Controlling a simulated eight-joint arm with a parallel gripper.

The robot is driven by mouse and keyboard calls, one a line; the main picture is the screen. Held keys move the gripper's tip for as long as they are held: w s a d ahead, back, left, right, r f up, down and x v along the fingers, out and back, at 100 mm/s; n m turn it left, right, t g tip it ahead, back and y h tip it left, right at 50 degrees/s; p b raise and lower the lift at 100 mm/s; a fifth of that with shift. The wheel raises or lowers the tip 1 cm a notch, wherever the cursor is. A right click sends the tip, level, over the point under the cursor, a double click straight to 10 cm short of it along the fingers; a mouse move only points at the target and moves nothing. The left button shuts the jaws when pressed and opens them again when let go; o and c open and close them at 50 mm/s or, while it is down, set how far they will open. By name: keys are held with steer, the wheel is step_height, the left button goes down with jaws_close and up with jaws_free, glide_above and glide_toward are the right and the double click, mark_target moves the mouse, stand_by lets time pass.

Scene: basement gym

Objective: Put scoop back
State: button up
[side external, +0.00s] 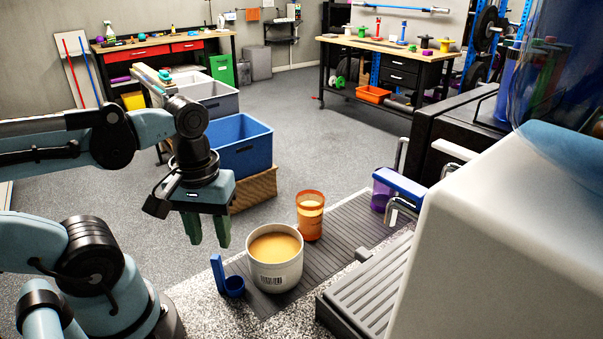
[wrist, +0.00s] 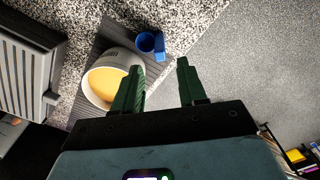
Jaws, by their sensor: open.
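A blue scoop (side external: 235,288) with an upright handle stands on the dark ribbed mat, just left of a white tub (side external: 274,275). The tub is open and filled with tan powder. The scoop also shows in the wrist view (wrist: 147,43), beside the tub (wrist: 92,90). My gripper (side external: 207,243) has green fingers that point down, above and to the left of the tub. In the wrist view my gripper (wrist: 160,75) is open, with nothing between the fingers. It is apart from the scoop, and one finger overlaps the tub's edge in the picture.
An orange cup (side external: 311,215) stands on the ribbed mat (side external: 345,226) behind the tub. A purple container (side external: 381,190) is farther back. A slatted grey tray (side external: 372,290) and a large white machine (side external: 510,240) stand at the right. The floor left of the counter is open.

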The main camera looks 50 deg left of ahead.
steer(key=shift+r, duration=1.6)
steer(key=w+d+f+m+t, duration=0.1)
steer(key=w+m+t, duration=0.6)
steer(key=w, duration=0.5)
steer(key=shift+d+f+m, duration=0.15)
steer(key=shift+d+m, duration=0.05)
steer(key=shift+m, duration=0.8)
